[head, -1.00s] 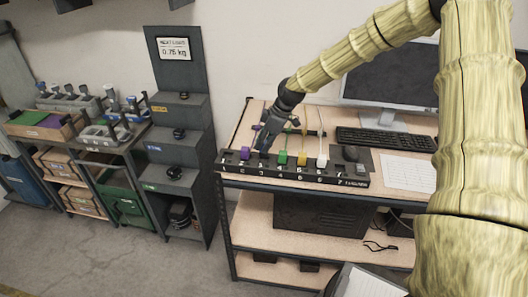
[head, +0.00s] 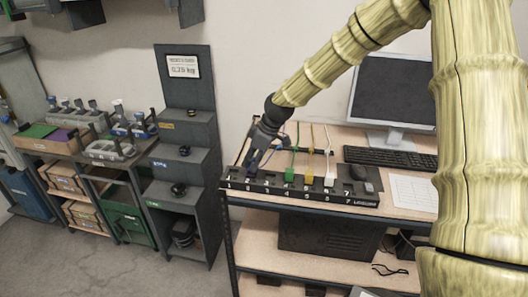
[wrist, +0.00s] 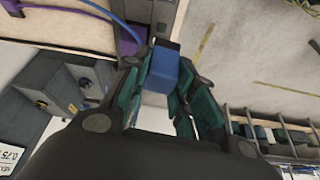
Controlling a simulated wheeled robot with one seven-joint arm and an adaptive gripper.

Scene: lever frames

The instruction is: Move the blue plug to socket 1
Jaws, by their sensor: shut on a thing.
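In the head view my gripper largely hides this area, so I cannot tell the blue plug's exact height over the strip.
Green (head: 289,174), yellow (head: 309,177) and white (head: 330,178) plugs stand in sockets 4, 5 and 6, cords running back. A mouse (head: 357,172), keyboard (head: 390,158) and monitor (head: 393,95) are to the right. A stepped grey shelf (head: 187,135) stands to the left.

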